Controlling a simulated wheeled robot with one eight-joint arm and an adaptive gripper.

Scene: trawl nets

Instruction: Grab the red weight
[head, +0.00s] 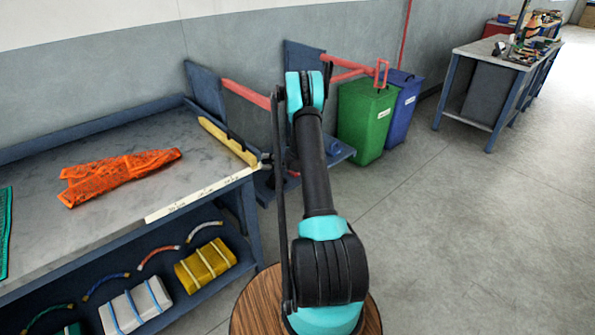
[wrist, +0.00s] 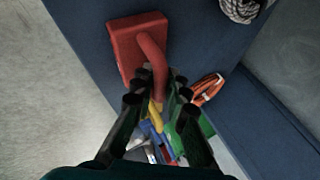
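The red weight (wrist: 128,46) shows in the wrist view as a flat red block with a thick curved handle, at the edge of a blue surface. My gripper (wrist: 165,82) is at the handle, with its dark fingers on either side of the lower end. The fingers stand apart, but I cannot tell whether they press on the handle.
Coiled rope (wrist: 240,9) and an orange coil (wrist: 207,88) lie near the weight. Green (head: 366,118) and blue (head: 404,105) bins stand to the right. A workbench (head: 120,205) with orange netting (head: 115,178) is on the left.

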